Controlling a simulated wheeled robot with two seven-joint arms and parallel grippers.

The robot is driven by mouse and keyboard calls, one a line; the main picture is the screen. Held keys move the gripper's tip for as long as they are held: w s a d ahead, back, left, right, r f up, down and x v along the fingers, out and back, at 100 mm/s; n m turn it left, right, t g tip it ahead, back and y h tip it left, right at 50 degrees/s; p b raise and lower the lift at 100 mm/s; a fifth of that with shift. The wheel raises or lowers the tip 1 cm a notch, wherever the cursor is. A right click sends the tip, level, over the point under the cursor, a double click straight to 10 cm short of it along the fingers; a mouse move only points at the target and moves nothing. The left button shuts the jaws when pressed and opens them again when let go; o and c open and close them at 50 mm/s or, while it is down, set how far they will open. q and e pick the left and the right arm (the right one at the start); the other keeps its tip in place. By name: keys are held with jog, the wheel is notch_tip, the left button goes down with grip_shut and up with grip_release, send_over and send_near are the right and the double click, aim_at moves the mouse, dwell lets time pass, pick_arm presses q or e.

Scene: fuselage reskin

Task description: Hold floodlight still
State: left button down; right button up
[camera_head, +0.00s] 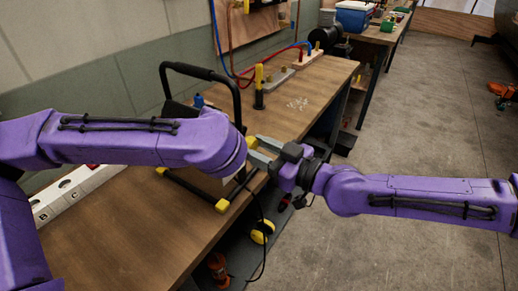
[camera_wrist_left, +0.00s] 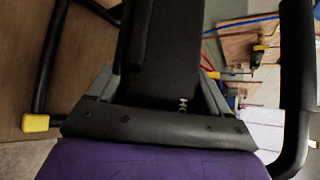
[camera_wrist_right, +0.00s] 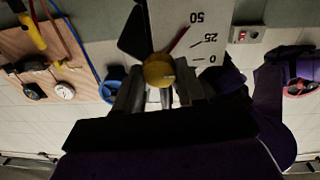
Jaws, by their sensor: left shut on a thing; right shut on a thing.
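The floodlight stands on the wooden workbench, with a black tubular handle (camera_head: 200,72) and yellow feet; my left arm covers much of it in the head view. In the left wrist view, my left gripper (camera_wrist_left: 158,82) is shut on the floodlight's black body (camera_wrist_left: 165,50), a finger on each side. The left gripper is hidden in the head view. My right gripper (camera_head: 260,151) is shut on a yellow knob (camera_wrist_right: 158,70) at the floodlight's side. In the right wrist view a light plate marked 0, 25 and 50 with a red pointer (camera_wrist_right: 180,40) is beside the knob.
The workbench (camera_head: 310,95) carries a yellow-and-black tool (camera_head: 259,88) and small light bits (camera_head: 298,103) behind the floodlight. A white lettered strip (camera_head: 75,190) lies at the left. A black cable (camera_head: 262,225) hangs over the front edge. The floor at right is open.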

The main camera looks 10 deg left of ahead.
pick_arm(q)
jog(key=shift+f, duration=0.1)
jog(key=shift+w, duration=0.1)
pick_arm(e)
jog(key=shift+s+a+r+m+g, duration=0.15)
jog(key=shift+m+g, duration=0.15)
jog(key=shift+m, duration=2.3)
jog(key=shift+s+d+f+m+g, duration=0.1)
jog(key=shift+m+g, duration=0.2)
jog(key=shift+m, duration=2.3)
jog(key=shift+s+a+r+m+g, duration=0.15)
jog(key=shift+m+g, duration=0.15)
jog(key=shift+m, duration=2.3)
jog(key=o, duration=1.1)
jog(key=shift+c, duration=0.2)
jog(key=shift+w+d, duration=0.1)
jog(key=shift+w, duration=0.05)
jog(key=shift+d, duration=0.1)
